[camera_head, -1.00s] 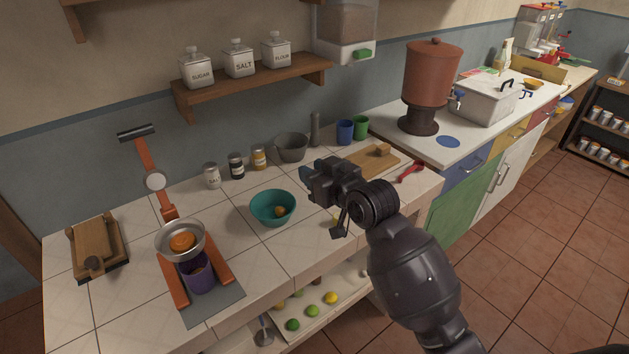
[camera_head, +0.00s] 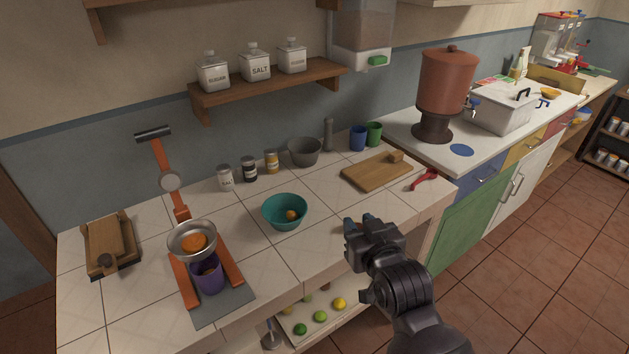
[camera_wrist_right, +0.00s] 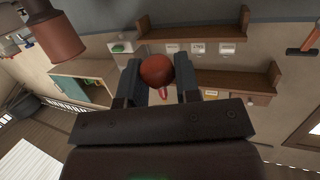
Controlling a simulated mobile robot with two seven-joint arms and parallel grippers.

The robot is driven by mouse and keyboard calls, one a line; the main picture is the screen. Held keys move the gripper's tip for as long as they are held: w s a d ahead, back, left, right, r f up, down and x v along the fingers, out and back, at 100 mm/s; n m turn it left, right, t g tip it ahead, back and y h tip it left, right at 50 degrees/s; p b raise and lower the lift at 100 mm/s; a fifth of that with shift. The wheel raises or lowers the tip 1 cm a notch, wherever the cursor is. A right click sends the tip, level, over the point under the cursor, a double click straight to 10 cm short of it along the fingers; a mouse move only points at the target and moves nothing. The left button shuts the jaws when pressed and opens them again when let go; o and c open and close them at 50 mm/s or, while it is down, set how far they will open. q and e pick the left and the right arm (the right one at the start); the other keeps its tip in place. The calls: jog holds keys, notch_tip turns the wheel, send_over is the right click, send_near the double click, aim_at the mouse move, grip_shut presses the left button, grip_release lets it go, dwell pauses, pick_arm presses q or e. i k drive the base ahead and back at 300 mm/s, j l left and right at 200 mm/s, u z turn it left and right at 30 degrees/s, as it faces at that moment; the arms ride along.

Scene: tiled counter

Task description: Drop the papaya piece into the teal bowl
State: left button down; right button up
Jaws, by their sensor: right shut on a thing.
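The teal bowl (camera_head: 273,224) stands upright on the tiled counter, with a small orange piece (camera_head: 291,215) inside. My right gripper (camera_head: 358,222) is near the counter's front edge, to the right of the bowl and apart from it. In the right wrist view, my right gripper (camera_wrist_right: 159,84) is shut on a rounded red-orange piece (camera_wrist_right: 156,69), which looks like the papaya piece. In the head view the held piece is hidden by the gripper. My left gripper is not in view.
A juicer stand with a metal strainer (camera_head: 180,252) and a purple cup (camera_head: 207,276) is left of the bowl. A grey bowl (camera_head: 304,152) and small jars stand behind. A cutting board (camera_head: 372,175) and red-handled tool (camera_head: 424,179) are at right.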

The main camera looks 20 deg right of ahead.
aim_at(286, 215)
jog(key=u, duration=0.9)
jog(key=l+u, duration=0.3)
jog(key=l, duration=0.3)
jog(key=k+l, duration=0.1)
jog(key=l, duration=0.6)
jog(key=k+l, duration=0.15)
jog(key=l, duration=0.25)
